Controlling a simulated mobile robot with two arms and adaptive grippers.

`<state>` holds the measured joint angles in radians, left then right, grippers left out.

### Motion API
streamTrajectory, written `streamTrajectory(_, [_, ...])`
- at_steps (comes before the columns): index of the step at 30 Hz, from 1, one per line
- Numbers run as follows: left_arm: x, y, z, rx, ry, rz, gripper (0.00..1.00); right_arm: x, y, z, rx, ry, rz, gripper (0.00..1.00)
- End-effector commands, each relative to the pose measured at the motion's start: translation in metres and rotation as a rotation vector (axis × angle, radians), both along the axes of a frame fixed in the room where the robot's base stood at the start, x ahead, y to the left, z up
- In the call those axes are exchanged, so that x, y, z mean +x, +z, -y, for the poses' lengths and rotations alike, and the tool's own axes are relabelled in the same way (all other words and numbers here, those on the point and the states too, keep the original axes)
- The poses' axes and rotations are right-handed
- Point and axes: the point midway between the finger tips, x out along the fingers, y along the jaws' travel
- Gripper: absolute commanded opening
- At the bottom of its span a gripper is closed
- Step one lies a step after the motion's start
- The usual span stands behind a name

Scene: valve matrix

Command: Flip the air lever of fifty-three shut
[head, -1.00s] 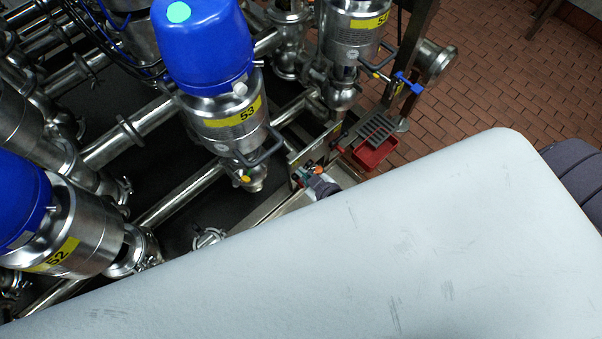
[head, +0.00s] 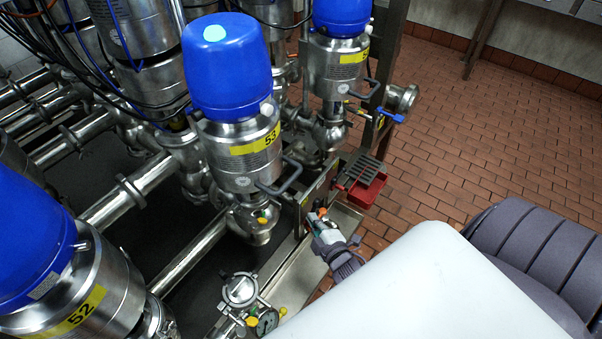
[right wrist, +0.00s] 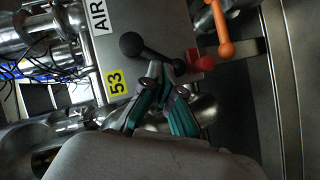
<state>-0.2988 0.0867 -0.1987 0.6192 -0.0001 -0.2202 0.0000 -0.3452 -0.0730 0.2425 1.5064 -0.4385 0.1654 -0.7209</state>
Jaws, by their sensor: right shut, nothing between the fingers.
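Valve 53 (head: 238,150) is steel with a blue cap and a yellow 53 label. Beside it, a metal plate (head: 318,197) shows in the head view. In the right wrist view this plate (right wrist: 122,62) carries an AIR label (right wrist: 98,15) and a yellow 53 tag (right wrist: 117,82). A dark lever with a black ball knob (right wrist: 131,43) runs across it towards a red part (right wrist: 200,62). My right gripper (right wrist: 162,84) is shut and empty, its teal fingertips at the lever's shaft. I cannot tell whether they touch. It is small in the head view (head: 315,217). My left gripper is out of view.
An orange lever (right wrist: 222,35) hangs to the right of the red part. A red tray (head: 365,190) lies beyond the plate. Brick floor (head: 460,130) is open at right.

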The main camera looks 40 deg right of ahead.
Motion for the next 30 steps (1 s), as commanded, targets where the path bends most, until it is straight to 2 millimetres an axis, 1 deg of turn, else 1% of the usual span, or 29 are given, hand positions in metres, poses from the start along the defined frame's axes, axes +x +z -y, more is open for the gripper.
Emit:
streamTrajectory(1, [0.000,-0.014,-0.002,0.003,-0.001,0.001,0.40,0.001,-0.010,0.003,-0.036,-0.002,0.015,0.00])
streamTrajectory(5, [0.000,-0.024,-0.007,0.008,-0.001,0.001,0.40,0.001,-0.013,0.009,-0.143,-0.001,0.053,0.00])
streamTrajectory(9, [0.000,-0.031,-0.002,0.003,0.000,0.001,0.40,0.002,-0.015,0.013,-0.142,0.003,0.051,0.00])
streamTrajectory(13, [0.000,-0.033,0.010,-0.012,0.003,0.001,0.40,0.003,-0.017,0.016,-0.139,0.002,0.049,0.00])
streamTrajectory(16, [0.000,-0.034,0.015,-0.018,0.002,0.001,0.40,0.004,-0.019,0.018,-0.139,0.002,0.047,0.00])
streamTrajectory(30, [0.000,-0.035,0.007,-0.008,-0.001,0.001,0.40,0.006,-0.021,0.022,-0.138,0.001,0.050,0.00])
